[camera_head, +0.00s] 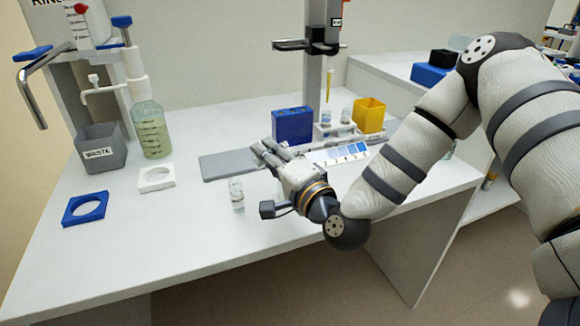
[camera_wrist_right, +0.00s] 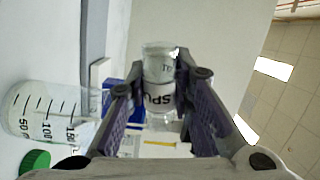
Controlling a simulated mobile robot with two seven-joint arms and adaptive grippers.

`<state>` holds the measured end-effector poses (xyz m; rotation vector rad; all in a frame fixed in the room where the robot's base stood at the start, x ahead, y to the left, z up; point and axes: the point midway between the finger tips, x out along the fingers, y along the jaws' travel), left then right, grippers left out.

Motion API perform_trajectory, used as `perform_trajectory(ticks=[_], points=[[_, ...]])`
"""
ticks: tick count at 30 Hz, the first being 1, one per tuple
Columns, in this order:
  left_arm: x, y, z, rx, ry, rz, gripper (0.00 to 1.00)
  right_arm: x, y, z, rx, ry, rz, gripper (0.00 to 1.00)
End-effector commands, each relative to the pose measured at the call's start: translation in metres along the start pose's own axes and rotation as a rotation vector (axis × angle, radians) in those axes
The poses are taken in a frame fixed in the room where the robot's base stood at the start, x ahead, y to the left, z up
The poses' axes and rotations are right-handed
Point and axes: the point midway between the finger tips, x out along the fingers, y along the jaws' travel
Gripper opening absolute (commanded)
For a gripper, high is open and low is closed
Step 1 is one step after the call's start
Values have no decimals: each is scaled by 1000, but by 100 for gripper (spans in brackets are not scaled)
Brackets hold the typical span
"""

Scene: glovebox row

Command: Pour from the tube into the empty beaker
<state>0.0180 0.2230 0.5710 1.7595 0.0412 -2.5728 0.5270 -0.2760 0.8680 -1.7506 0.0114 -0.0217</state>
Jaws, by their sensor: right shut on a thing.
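My right gripper (camera_head: 266,150) reaches in low over the bench, its fingers pointing to the back left. In the right wrist view the right gripper (camera_wrist_right: 160,91) is shut on a clear tube (camera_wrist_right: 158,65) with a white label and dark lettering. A clear beaker (camera_wrist_right: 45,112) with dark graduation marks stands to the left of the fingers there, apart from the tube. My left gripper is not in view.
A grey mat (camera_head: 222,168), blue box (camera_head: 292,126) and yellow box (camera_head: 369,115) are behind. A waste bin (camera_head: 100,148), green-liquid bottle (camera_head: 151,130), white ring (camera_head: 144,185) and blue ring (camera_head: 72,213) are left. The front left is clear.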

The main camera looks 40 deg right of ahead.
Motion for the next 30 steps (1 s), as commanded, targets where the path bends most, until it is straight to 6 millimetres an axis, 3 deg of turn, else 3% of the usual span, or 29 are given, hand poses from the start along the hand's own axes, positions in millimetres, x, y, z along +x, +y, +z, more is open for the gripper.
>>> perform_trajectory(ticks=[16, 17, 19, 22, 25, 30], points=[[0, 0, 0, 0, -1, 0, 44, 0, 1, 1, 1, -2, 0, 0], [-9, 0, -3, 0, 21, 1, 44, 0, -16, 0, -112, -5, -7, 0], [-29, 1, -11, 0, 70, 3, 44, 0, -18, -2, -361, -6, -1, 0], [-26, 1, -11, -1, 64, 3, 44, 0, -9, -3, -383, -7, 13, 0], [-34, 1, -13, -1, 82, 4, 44, 0, -14, -4, -438, -8, 14, 0], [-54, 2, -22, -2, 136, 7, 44, 0, -1, 4, -832, -20, 24, 0]])
